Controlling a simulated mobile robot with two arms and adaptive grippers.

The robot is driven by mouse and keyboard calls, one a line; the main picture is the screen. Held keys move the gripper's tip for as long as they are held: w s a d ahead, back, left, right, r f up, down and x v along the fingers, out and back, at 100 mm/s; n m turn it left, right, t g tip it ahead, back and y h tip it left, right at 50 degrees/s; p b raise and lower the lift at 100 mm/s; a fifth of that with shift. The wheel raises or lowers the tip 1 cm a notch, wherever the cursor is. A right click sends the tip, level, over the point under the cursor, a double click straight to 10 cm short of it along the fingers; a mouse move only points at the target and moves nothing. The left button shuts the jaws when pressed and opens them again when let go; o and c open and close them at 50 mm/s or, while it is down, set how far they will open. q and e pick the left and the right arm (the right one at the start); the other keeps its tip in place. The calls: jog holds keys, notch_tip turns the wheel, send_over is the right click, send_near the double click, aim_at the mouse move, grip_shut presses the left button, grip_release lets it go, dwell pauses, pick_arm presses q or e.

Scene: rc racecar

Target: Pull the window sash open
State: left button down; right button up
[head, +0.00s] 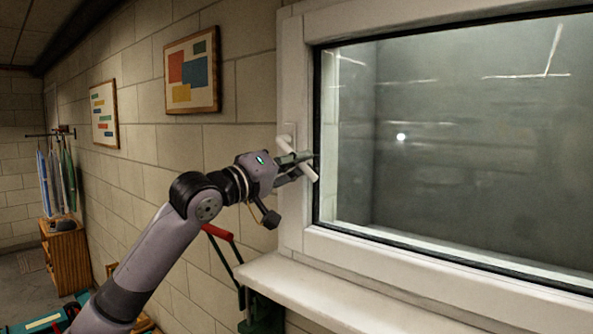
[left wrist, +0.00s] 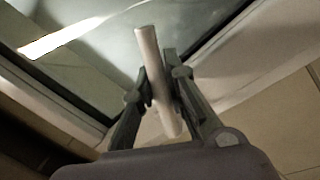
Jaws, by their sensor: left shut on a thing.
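The window sash (head: 305,215) is a white frame around a dark glass pane, on the right of the head view. Its white handle (head: 299,156) is a short bar at the sash's left side, tilted in the picture. My left gripper (head: 297,162) is at the handle. In the left wrist view the handle bar (left wrist: 157,85) lies between the two fingers of my left gripper (left wrist: 160,88), which are shut on it. The sash appears to sit in its frame; I see no clear gap. My right gripper is not in view.
A white sill (head: 330,300) juts out below the window. A red-handled tool (head: 218,232) stands under my left arm by the wall. Two framed pictures (head: 192,70) hang on the block wall. A wooden cabinet (head: 65,255) stands at the far left.

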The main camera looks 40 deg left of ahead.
aim_at(304, 143)
pick_arm(q)
jog(key=shift+d+r+n, duration=0.35)
jog(key=shift+r+n, duration=0.35)
jog(key=shift+n, duration=0.4)
jog(key=n, duration=0.1)
jog(key=r+n+y+p, duration=0.1)
jog(key=n, duration=0.1)
jog(key=shift+s+d+r+n+t+p, duration=0.1)
jog(key=shift+d+r+n+t+p, duration=0.15)
jog(key=shift+r+n+t+p, duration=0.1)
jog(key=shift+r+n+y, duration=0.35)
jog(key=shift+n+y, duration=0.15)
jog(key=shift+n, duration=0.35)
jog(key=shift+p, duration=0.3)
